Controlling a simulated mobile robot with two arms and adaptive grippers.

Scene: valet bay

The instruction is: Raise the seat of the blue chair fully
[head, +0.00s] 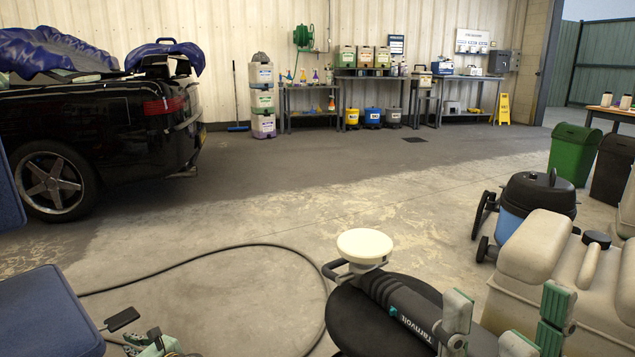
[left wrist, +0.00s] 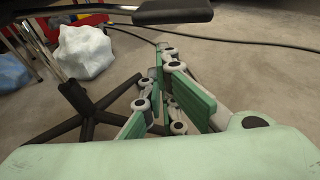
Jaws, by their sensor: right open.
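The blue chair shows at the lower left of the head view, with its seat (head: 45,315) and part of its backrest (head: 8,195). A black paddle (head: 121,319) stands out to the right of the seat. In the left wrist view, a black paddle-shaped part (left wrist: 175,13) crosses the top and a black star base (left wrist: 85,120) stands below. My left gripper (head: 155,346) is low beside the seat, below the paddle. Its green-padded fingers (left wrist: 160,75) are close together with nothing visible between them. My right gripper (head: 505,310) is open and empty at the lower right.
A polisher (head: 400,305) lies on a black round stool (head: 350,318). A cable (head: 220,250) crosses the floor. A beige tank machine (head: 535,270) and a blue vacuum (head: 525,205) stand right; a black car (head: 95,130) stands left. A white crumpled lump (left wrist: 85,52) lies near the chair base.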

